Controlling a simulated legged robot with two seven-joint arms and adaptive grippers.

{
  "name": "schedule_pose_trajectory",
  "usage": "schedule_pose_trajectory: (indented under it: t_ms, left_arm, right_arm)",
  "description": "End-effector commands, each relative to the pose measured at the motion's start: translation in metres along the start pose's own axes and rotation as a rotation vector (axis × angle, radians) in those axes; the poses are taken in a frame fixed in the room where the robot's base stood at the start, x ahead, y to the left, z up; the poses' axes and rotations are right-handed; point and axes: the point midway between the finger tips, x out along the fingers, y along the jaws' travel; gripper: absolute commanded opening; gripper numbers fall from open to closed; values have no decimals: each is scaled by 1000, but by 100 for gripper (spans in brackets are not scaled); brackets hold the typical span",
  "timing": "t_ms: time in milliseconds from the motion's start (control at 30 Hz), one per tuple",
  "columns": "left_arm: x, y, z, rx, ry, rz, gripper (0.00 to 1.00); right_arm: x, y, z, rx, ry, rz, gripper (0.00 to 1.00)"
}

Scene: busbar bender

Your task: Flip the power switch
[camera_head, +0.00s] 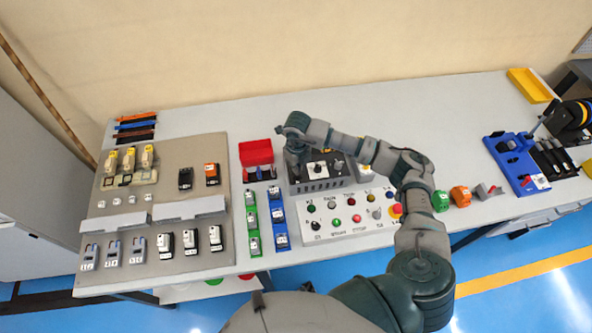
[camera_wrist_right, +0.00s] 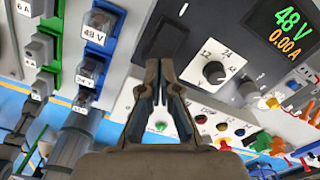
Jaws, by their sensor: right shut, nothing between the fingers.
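The dark power supply (camera_head: 318,182) stands at the middle of the table, behind a white control panel (camera_head: 345,222). My right gripper (camera_head: 293,160) is at the left end of the power supply. In the wrist view its fingertips (camera_wrist_right: 158,66) are together and empty, in front of a dark part beside the knob face. I cannot pick out the power switch for certain; the gripper may cover it. My left gripper is out of view.
Green modules (camera_head: 251,222) and blue modules (camera_head: 277,218) stand left of the panel, near the gripper. A red bin (camera_head: 256,153) is behind them. A grey board (camera_head: 160,205) with parts fills the left. The table is clear behind the power supply.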

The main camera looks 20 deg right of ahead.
Motion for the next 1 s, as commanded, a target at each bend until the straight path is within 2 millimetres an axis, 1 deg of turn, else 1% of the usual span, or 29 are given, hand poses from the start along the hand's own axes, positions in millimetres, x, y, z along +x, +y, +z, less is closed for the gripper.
schedule_pose_trajectory:
  t_ms: [1000]
  left_arm:
    - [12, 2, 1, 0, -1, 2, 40]
  right_arm:
    - [16, 0, 0, 0, 1, 0, 0]
